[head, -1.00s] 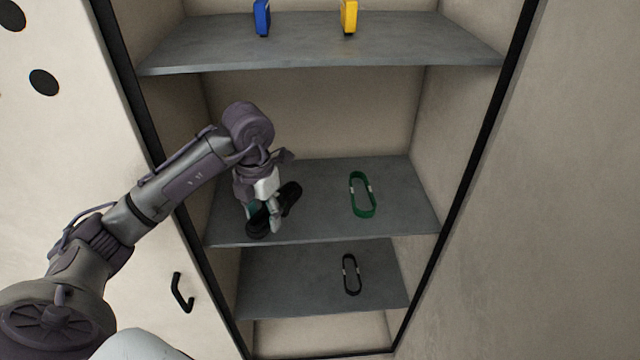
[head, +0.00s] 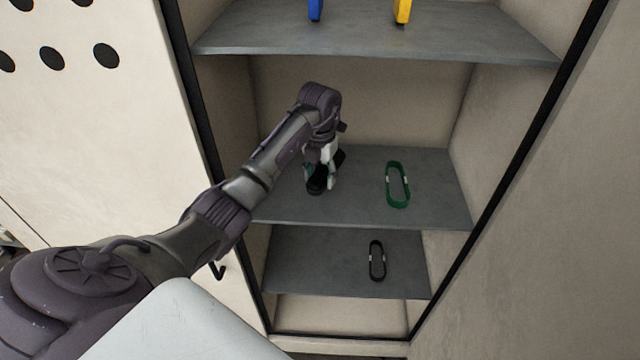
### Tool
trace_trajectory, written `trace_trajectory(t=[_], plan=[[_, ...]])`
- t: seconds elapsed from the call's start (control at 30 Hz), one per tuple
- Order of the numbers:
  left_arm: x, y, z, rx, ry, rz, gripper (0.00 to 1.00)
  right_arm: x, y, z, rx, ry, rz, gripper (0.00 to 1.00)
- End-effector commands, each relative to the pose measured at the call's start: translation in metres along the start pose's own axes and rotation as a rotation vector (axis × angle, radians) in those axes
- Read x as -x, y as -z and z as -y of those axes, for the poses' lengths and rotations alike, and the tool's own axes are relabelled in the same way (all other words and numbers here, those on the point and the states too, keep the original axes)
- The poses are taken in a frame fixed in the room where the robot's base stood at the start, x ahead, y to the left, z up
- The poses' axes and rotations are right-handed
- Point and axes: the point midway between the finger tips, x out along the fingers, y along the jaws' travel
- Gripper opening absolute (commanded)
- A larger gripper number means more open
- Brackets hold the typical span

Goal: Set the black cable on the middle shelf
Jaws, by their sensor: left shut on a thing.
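My left gripper (head: 321,180) is over the left part of the middle shelf (head: 350,208), pointing down. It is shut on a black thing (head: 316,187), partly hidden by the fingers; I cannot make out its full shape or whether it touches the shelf. A black cable loop with pale ties (head: 377,261) lies on the lower shelf (head: 330,272), below the middle one. My right gripper is not in view.
A green cable loop (head: 398,185) lies on the middle shelf, right of my left gripper. A blue thing (head: 315,9) and a yellow thing (head: 402,11) stand on the upper shelf (head: 360,43). Dark frame posts and side walls bound the cabinet.

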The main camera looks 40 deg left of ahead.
Motion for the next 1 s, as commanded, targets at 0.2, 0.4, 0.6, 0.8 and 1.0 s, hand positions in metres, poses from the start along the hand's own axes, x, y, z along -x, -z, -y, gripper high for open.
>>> trace_trajectory(t=[0.2, 0.4, 0.6, 0.8, 1.0], plan=[[-0.028, 0.001, 0.002, 0.000, 0.004, -0.004, 0.17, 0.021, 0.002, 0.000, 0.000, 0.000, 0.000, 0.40], [-0.037, 0.000, 0.000, 0.000, 0.001, 0.000, 0.17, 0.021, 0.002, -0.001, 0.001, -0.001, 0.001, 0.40], [-0.040, 0.001, 0.000, 0.000, 0.000, 0.000, 0.17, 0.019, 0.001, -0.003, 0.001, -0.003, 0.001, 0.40], [-0.040, 0.001, 0.000, 0.000, 0.000, -0.001, 0.77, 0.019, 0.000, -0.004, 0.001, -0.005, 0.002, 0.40], [-0.040, 0.001, 0.001, 0.000, 0.001, -0.001, 0.77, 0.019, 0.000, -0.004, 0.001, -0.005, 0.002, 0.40]])
